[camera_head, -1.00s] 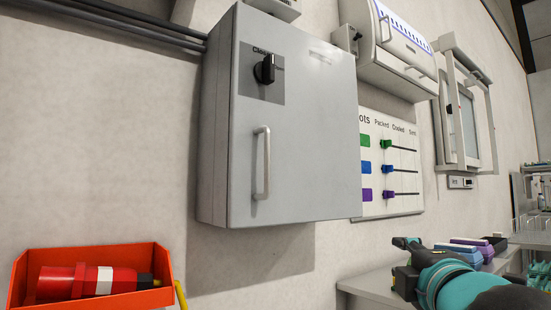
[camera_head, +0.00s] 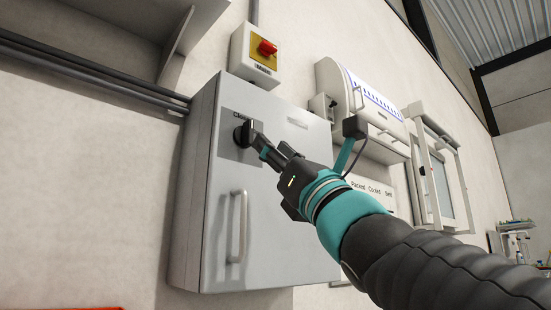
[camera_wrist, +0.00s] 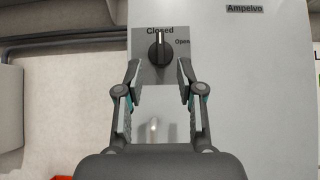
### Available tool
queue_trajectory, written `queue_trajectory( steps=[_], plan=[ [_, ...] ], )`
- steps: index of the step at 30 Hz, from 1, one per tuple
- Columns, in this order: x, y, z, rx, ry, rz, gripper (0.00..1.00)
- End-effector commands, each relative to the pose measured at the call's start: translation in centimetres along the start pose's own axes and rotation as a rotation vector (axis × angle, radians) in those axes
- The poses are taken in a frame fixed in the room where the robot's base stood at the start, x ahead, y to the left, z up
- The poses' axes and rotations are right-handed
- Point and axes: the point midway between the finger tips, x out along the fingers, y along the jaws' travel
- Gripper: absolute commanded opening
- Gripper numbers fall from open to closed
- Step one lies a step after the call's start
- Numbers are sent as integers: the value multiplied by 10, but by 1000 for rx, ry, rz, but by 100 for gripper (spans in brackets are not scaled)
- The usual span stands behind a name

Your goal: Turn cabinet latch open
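The grey cabinet (camera_head: 215,215) hangs on the wall, its door shut. Its black latch knob (camera_head: 241,134) sits at the upper left of the door; in the wrist view the knob (camera_wrist: 159,48) stands upright, pointing at the "Closed" label, with "Open" to its right. My gripper (camera_head: 262,150) is raised at the knob from the right. In the wrist view my gripper (camera_wrist: 159,72) is open, one finger on each side below the knob, with clear gaps. The knob is partly hidden by a fingertip in the head view.
A vertical door handle (camera_head: 238,226) stands out below the knob. A white rounded cabinet (camera_head: 360,95) and a framed window (camera_head: 440,180) are to the right. Pipes run left.

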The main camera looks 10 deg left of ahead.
Motion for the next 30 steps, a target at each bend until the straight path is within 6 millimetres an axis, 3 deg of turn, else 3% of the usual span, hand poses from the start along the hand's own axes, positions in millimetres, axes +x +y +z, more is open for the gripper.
queue_trajectory(
  steps=[6,13,18,28,30],
  plan=[
    [45,0,2,4,0,1,38],
    [77,0,2,3,0,0,38],
    [88,0,0,3,1,-1,38],
    [89,0,0,2,1,-1,38],
    [89,0,0,2,1,-1,20]
  ],
)
